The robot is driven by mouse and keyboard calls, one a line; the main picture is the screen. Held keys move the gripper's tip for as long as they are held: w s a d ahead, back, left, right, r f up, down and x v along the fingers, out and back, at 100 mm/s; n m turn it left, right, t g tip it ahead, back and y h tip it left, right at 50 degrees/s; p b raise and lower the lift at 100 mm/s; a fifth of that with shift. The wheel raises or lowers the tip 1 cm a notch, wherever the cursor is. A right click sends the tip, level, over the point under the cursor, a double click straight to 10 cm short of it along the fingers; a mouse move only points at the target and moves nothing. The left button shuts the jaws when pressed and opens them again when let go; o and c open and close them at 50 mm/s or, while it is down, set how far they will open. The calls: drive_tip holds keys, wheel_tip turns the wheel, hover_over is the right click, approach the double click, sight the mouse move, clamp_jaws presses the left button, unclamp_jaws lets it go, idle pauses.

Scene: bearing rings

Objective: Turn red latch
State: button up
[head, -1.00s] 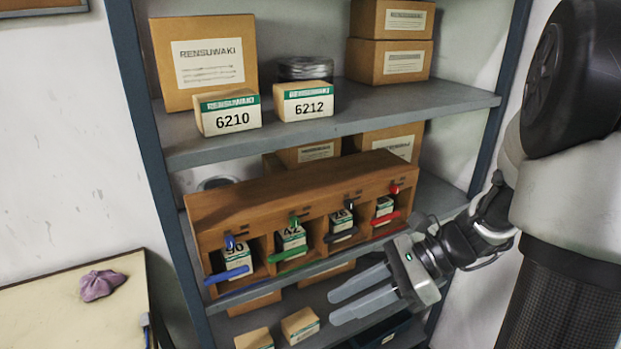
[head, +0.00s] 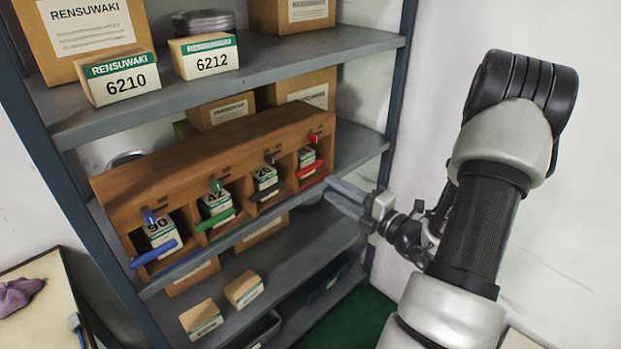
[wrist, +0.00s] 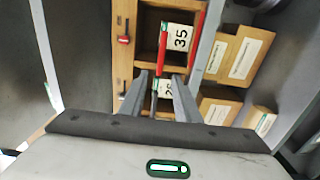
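The wooden rack (head: 128,188) stands on the middle shelf with labelled boxes in its compartments. The small red latch (head: 313,138) is on the front panel above the rightmost compartment; it also shows in the wrist view (wrist: 124,39). A long red bar (head: 313,180) crosses the front of that compartment and shows in the wrist view (wrist: 198,42). My gripper (head: 331,188) is open and empty, its fingertips just right of the red bar and below the latch, apart from the latch. In the wrist view the two spread fingers (wrist: 160,78) point toward the rack.
Blue (head: 154,252), green (head: 216,220) and black bars cross the other compartments. The upper shelf (head: 250,70) overhangs the rack. The shelf's right upright (head: 392,120) is close to my gripper. Small boxes (head: 244,290) lie on the lower shelf.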

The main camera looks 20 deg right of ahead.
sight(305, 173)
drive_tip(key=x, duration=0.8)
drive_tip(key=shift+w+a+b, duration=0.15)
drive_tip(key=shift+w+b, duration=0.2)
drive_tip(key=shift+w, duration=0.05)
clamp_jaws()
